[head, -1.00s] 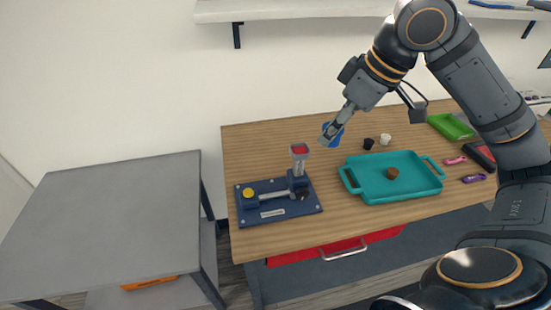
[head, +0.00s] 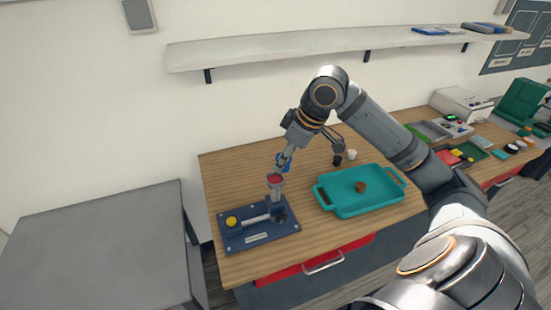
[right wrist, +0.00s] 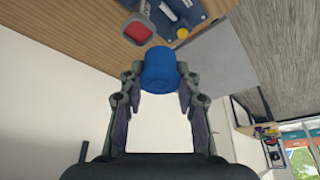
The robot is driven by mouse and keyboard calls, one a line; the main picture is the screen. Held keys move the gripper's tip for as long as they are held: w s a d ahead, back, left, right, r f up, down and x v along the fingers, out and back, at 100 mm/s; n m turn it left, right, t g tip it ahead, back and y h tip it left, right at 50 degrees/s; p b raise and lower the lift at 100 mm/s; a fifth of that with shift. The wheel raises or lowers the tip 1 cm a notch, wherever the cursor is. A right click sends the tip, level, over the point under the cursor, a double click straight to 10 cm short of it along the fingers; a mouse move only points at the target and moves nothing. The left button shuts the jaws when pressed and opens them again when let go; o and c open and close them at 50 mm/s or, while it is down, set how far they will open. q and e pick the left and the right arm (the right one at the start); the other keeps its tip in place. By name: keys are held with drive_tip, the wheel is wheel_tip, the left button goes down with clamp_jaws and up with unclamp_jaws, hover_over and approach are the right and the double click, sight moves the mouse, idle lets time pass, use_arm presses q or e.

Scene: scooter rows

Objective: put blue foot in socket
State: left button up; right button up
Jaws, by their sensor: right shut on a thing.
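My right gripper (head: 285,157) is shut on the blue foot (head: 283,163), a short rounded cylinder. In the right wrist view the foot (right wrist: 159,71) sits between the fingertips. The socket (head: 275,181) is a grey upright holder with a red top, on a dark blue fixture (head: 285,233) with a yellow knob. In the head view the foot is just above and slightly right of the socket's top. In the right wrist view the red socket opening (right wrist: 137,31) shows beyond the foot, apart from it. My left gripper is not in view.
A teal tray (head: 340,207) with a brown piece (head: 360,186) stands right of the fixture. A shelf (head: 290,45) runs along the wall above. A bare grey table (head: 95,245) is at left.

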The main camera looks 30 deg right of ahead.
drive_tip(key=p, duration=0.2)
approach(271, 178)
drive_tip(key=shift+w+a+f, duration=0.3)
drive_tip(key=shift+w+a, duration=0.25)
drive_tip(key=shift+a, duration=0.3)
drive_tip(key=shift+w+d+f, duration=0.15)
drive_tip(key=shift+w+f, duration=0.15)
drive_tip(key=shift+f, duration=0.15)
drive_tip(key=shift+w+f, duration=0.15)
drive_tip(key=shift+f, duration=0.05)
wheel_tip(271, 178, down, 2)
drive_tip(key=shift+f+p, duration=0.2)
drive_tip(key=shift+p, duration=0.95)
drive_tip(key=shift+f, duration=0.4)
drive_tip(key=shift+f, duration=0.15)
drive_tip(key=o, duration=1.1)
